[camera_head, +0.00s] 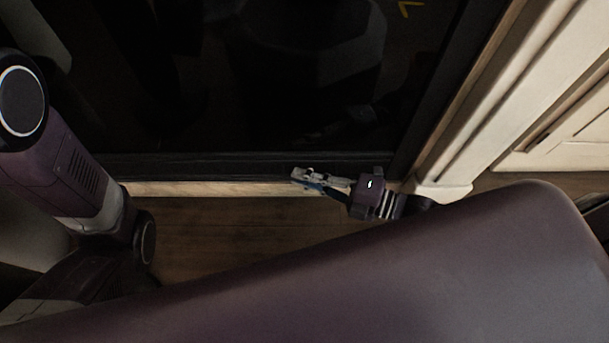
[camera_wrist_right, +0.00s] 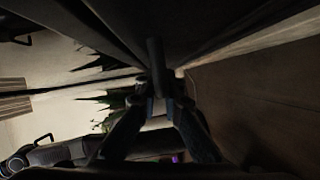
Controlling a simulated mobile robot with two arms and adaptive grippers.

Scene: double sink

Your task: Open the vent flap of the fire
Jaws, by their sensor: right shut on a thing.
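A large dark, glossy panel (camera_head: 260,70) with a black frame fills the upper head view. I cannot tell for sure whether it is the fire, and no separate vent flap can be made out. My right gripper (camera_head: 303,177) is at the panel's lower edge. In the right wrist view my right gripper (camera_wrist_right: 160,92) is shut on a dark upright bar (camera_wrist_right: 155,60), which looks like a handle. The bar's far end is lost in shadow. My left arm comes in at the left of the head view, but its gripper is out of sight.
A white moulded surround (camera_head: 490,90) stands to the right of the panel. A wooden floor (camera_head: 215,235) lies below the panel's edge. A pale strip (camera_head: 165,189) runs along that edge. In the right wrist view, dark spiky leaves (camera_wrist_right: 100,60) show at the left.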

